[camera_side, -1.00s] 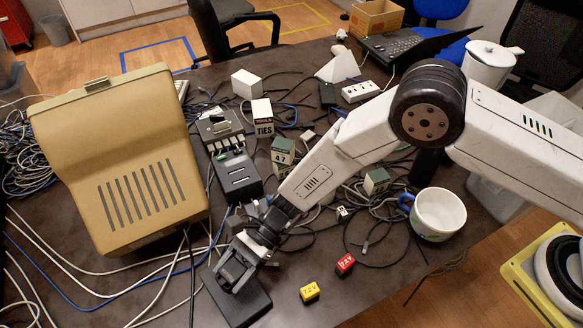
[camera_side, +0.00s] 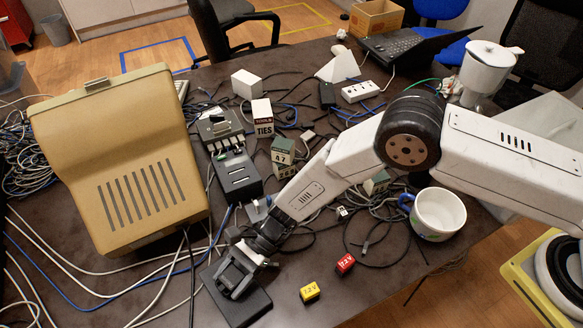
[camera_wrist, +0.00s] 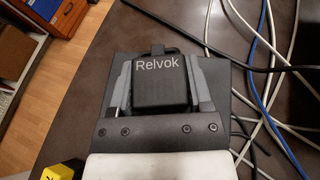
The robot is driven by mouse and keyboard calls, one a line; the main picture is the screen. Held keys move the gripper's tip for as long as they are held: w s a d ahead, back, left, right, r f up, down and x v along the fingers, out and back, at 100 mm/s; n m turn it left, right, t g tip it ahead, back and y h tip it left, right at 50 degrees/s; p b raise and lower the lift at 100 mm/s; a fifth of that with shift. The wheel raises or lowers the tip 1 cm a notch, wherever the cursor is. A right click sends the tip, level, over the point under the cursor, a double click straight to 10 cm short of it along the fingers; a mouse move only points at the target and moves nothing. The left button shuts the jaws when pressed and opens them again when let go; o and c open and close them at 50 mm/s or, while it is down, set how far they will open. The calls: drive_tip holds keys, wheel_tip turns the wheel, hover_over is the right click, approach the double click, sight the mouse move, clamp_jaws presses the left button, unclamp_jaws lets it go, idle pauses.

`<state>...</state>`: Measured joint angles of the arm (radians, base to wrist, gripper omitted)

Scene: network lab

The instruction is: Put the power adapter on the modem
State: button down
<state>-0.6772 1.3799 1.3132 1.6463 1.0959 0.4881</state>
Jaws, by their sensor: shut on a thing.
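My gripper (camera_side: 232,284) is at the front of the table, pointing down over a flat dark box (camera_side: 255,307), which appears to be the modem. In the wrist view my gripper (camera_wrist: 160,98) is shut on a black block labelled "Relvok" (camera_wrist: 160,85), the power adapter, with one finger on each side of it. A short cable stub shows at its far end. The flat dark box also shows in the wrist view (camera_wrist: 216,78), beneath the adapter. I cannot tell whether the adapter touches it.
A yellow cube (camera_side: 310,291) and a red cube (camera_side: 345,263) lie to the right, with a white mug (camera_side: 438,213) beyond. A large tan case (camera_side: 125,165) stands left. White and blue cables (camera_wrist: 262,75) run beside the flat box. A black slotted box (camera_side: 238,178) sits farther back.

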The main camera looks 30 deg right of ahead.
drive_tip(key=shift+f, duration=0.1)
unclamp_jaws()
idle(0.3)
drive_tip(key=shift+w+d+r, duration=0.25)
drive_tip(key=shift+d+r, duration=0.1)
drive_tip(key=shift+d, duration=0.05)
drive_tip(key=v, duration=1.1)
